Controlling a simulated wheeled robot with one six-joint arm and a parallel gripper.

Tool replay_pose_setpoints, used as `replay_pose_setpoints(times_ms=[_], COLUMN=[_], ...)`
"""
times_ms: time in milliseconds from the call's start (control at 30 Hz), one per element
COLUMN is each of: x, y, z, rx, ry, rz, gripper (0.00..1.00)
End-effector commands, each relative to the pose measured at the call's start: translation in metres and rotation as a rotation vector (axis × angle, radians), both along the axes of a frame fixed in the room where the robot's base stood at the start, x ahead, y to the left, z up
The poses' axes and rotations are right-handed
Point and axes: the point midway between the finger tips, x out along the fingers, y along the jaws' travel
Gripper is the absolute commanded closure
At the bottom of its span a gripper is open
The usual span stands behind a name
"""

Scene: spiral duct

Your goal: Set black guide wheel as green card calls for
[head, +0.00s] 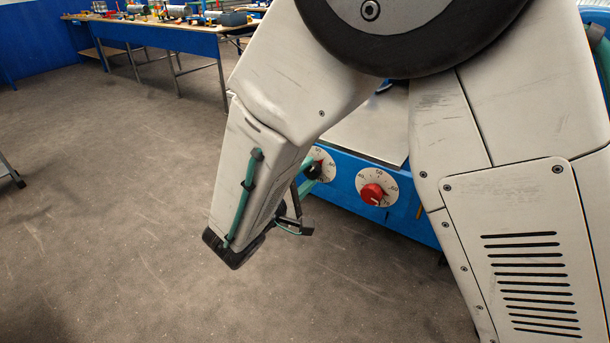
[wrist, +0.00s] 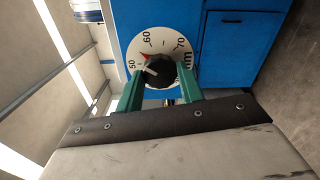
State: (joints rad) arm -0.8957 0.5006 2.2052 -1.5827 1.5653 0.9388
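The black guide wheel is a round black knob (head: 313,171) on a white dial on the blue machine's front. In the wrist view the knob (wrist: 159,71) sits on the dial (wrist: 166,42), marked 50, 60, 70 and mm. A red pointer mark shows by the knob, a little past 50 toward 60. My gripper (wrist: 160,75) has green fingers, one on each side of the knob. The knob fills the gap, but I cannot tell whether the fingers press on it. In the head view my arm partly hides the fingers. I see no green card.
A red knob (head: 372,194) on its own white dial is right of the black knob on the blue machine (head: 347,177). A blue workbench (head: 165,36) with tools stands at the back left. The floor (head: 110,200) left of my arm is clear.

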Motion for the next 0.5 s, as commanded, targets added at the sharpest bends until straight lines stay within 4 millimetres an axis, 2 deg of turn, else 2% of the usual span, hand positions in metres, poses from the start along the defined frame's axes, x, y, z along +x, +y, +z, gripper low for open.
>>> replay_pose_setpoints(times_ms=[267,500], x=[-0.0002,-0.0003], y=[-0.0002,-0.0002], z=[-0.0004,-0.0004], rx=[-0.036,-0.151], ry=[0.030,0.119], rz=[0.000,-0.001], gripper=[0.85,0.85])
